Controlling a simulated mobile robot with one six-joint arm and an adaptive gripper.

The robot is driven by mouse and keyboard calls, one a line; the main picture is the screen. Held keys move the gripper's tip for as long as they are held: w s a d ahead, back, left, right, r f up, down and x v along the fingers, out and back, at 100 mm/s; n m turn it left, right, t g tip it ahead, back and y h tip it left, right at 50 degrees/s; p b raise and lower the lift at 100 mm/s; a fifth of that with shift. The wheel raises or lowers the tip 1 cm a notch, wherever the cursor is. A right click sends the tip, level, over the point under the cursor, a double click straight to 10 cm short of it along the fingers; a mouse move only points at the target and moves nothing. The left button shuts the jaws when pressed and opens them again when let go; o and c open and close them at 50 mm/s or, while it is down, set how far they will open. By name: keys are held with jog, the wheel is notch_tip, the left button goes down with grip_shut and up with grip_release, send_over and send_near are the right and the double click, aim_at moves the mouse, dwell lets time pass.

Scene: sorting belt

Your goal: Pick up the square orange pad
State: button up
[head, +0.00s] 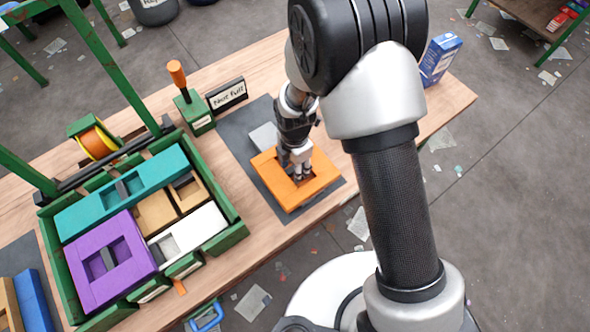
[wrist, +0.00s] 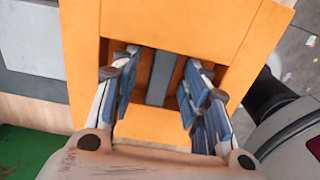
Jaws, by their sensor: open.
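The square orange pad (head: 291,200) lies on a dark grey mat at the right of the table in the head view. It also fills much of the wrist view (wrist: 158,22). It has a square recess with a grey bar (wrist: 161,78) across it. My gripper (head: 297,174) is over the pad and points down into the recess. In the wrist view its fingers (wrist: 160,90) are open, one on each side of the bar, with visible gaps between. Whether the fingertips touch the recess floor is hidden.
A pale grey block (head: 264,136) is beside the pad on the mat (head: 233,140). A green tray (head: 237,226) to the left holds teal, purple, tan and white blocks. A "Not Full" sign (head: 227,95) and an orange-handled lever (head: 178,75) stand behind. A blue box (head: 441,58) stands far right.

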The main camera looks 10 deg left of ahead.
grip_shut()
dwell(0.5)
